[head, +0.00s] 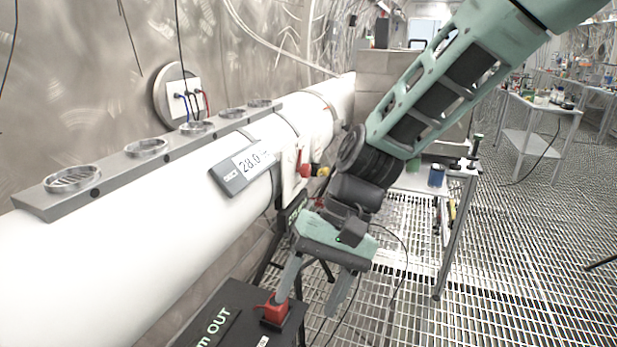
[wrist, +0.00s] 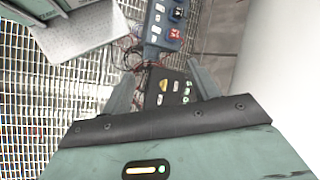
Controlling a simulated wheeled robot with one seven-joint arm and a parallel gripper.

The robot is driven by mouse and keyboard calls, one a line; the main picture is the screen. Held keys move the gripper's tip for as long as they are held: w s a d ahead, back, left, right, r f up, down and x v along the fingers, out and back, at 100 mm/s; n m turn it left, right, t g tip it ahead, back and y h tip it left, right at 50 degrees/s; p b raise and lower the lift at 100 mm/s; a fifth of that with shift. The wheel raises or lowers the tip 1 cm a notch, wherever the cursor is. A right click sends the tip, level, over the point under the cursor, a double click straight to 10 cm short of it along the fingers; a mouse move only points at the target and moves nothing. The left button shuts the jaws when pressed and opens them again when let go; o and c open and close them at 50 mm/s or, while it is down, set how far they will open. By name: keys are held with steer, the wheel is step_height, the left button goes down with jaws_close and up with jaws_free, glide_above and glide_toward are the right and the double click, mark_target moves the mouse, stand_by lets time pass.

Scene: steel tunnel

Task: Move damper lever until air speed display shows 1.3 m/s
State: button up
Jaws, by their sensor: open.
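A grey display (head: 248,168) on the white pipe (head: 150,240) reads about 28.0; its unit is too small to read. A red part (head: 305,163) beside a yellow one sits on a white fitting on the pipe, right of the display. A red block-like control (head: 275,311) sits on a black box with "OUT" lettering (head: 225,322). I cannot tell which part is the damper lever. My gripper (head: 306,303) is open, pointing down, with nothing between its fingers. Its left finger overlaps the red control in the head view; contact cannot be told. The open fingers also show in the wrist view (wrist: 164,82).
A grey rail with several round ports (head: 147,147) runs along the pipe top. A wall socket plate (head: 182,98) has cables. Blue and dark panels (wrist: 165,25) show in the wrist view.

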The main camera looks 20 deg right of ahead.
steer(key=w+d+f+m+t+y+b, duration=0.15)
steer(key=w+m+y, duration=0.4)
steer(key=w, duration=0.65)
steer(key=m+t+y+b, duration=0.1)
steer(key=m+t+y, duration=0.2)
steer(key=m+t, duration=1)
glide_toward(309, 172)
steer(key=shift+m+g, duration=0.25)
steer(key=shift+g, duration=0.1)
steer(key=p+x, duration=0.1)
steer(key=x, duration=0.9)
steer(key=shift+w+r+p, duration=0.2)
steer(key=shift+r+p, duration=0.05)
steer(key=shift+p, duration=0.15)
